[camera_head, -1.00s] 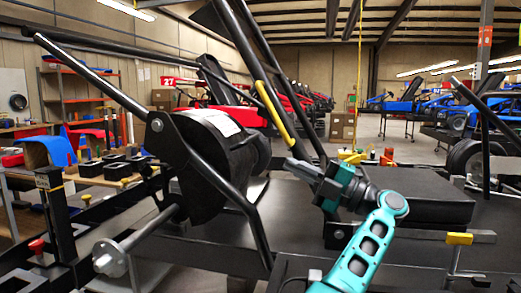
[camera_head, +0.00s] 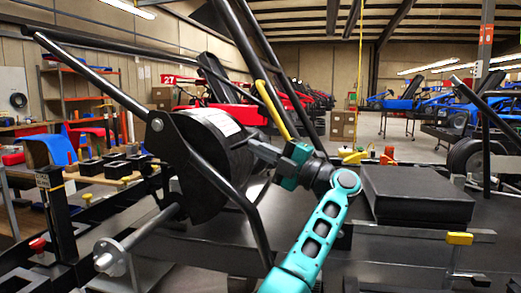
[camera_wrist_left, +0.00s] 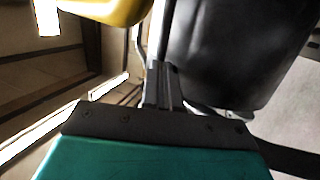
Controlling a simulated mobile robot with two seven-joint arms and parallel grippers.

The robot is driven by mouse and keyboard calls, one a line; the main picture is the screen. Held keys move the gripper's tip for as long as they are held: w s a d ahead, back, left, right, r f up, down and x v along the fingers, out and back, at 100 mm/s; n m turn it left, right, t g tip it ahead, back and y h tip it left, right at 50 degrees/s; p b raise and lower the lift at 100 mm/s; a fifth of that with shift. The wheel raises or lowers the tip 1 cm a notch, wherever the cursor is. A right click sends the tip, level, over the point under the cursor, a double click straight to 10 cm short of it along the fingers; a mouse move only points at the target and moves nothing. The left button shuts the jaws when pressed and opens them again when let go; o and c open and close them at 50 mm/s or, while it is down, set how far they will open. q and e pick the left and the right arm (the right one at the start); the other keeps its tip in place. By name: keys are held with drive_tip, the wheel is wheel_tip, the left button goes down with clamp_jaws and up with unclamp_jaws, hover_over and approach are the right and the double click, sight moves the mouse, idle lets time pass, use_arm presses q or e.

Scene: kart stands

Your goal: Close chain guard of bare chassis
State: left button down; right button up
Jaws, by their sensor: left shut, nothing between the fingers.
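A bare black chassis of tubes and flat panels (camera_head: 215,262) fills the foreground in the head view. A large black rounded housing (camera_head: 208,190) with a pale label sits on its left part; it looks like the chain guard, but I cannot be sure. My left gripper (camera_head: 252,146) is shut and empty, its fingertips close to the housing's right side; contact cannot be told. In the left wrist view the shut fingers (camera_wrist_left: 162,72) point along a smooth black surface (camera_wrist_left: 230,50), probably the housing. My right gripper is not in view.
A yellow-sleeved bar (camera_head: 277,108) slopes just above my left gripper, and a yellow part (camera_wrist_left: 108,8) shows in the left wrist view. Black tubes cross around the housing. A black box (camera_head: 415,195) lies on the right. A workbench (camera_head: 80,178) stands at left.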

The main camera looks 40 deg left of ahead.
sight(218, 129)
use_arm(q)
drive_tip(key=a+r+h+p, duration=0.1)
drive_tip(key=s+a+r+h+p, duration=0.1)
drive_tip(key=a+p, duration=0.1)
drive_tip(key=s+a+r+t+p, duration=0.1)
drive_tip(key=shift+s+a+r+n+h, duration=0.2)
drive_tip(key=shift+r+n+h, duration=0.1)
drive_tip(key=shift+r+h, duration=0.1)
drive_tip(key=shift+s+a, duration=0.1)
drive_tip(key=shift+a, duration=0.1)
drive_tip(key=shift+f, duration=0.1)
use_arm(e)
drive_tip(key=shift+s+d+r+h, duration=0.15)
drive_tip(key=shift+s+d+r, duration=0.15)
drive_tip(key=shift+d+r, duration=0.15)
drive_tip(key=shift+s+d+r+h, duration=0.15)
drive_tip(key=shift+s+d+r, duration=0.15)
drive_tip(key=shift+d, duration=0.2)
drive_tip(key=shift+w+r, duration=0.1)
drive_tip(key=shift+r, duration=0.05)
